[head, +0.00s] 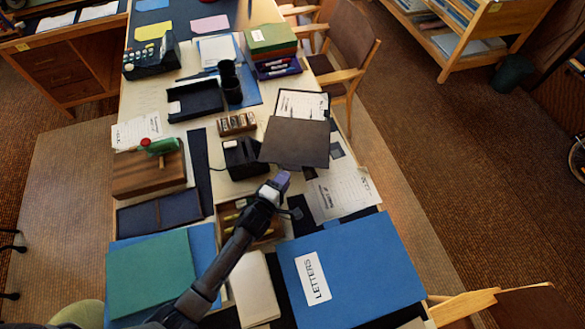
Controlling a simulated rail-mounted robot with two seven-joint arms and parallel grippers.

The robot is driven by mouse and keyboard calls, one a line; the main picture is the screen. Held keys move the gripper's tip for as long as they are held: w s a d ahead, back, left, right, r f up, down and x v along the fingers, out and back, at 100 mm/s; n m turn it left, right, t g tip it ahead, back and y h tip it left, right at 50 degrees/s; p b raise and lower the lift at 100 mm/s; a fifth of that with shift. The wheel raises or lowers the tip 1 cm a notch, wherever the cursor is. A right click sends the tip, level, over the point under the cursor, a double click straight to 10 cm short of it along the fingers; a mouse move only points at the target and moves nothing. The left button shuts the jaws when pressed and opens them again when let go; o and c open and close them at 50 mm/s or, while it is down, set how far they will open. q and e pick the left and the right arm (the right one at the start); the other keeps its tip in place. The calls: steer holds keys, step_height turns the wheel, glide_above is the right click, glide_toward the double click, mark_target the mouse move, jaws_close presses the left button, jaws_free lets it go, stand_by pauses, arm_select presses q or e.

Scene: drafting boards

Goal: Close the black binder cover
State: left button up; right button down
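A dark panel (295,145), brownish black, is the likeliest binder cover. It appears raised or tilted over the middle right of the table, with a white printed sheet (302,104) showing behind its far edge. I cannot tell its exact angle or see its hinge. My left gripper (283,179) reaches up from the lower left. Its tip is at or just short of the panel's near edge in the picture; contact is unclear. Its fingers are too small to tell whether they are open or shut. My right gripper is not in view.
A black device (242,160) stands left of the panel. Printed papers (342,192) lie to its right. A large blue LETTERS binder (355,268) and a green folder (150,273) fill the near end. A wooden box (148,174) is at left, a chair (340,45) beyond the right edge.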

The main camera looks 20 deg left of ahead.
mark_target(292, 168)
arm_select(q)
steer(key=shift+w+d+f+b, duration=0.1)
steer(key=shift+w+d+b, duration=0.05)
steer(key=shift+w, duration=0.85)
steer(key=shift+w+d+f+b, duration=0.1)
steer(key=shift+w+f+b, duration=0.1)
steer(key=shift+w, duration=0.75)
steer(key=shift+w+d+f+b, duration=0.1)
steer(key=shift+w+d+b, duration=0.05)
steer(key=shift+w, duration=0.85)
steer(key=shift+c, duration=0.3)
jaws_close()
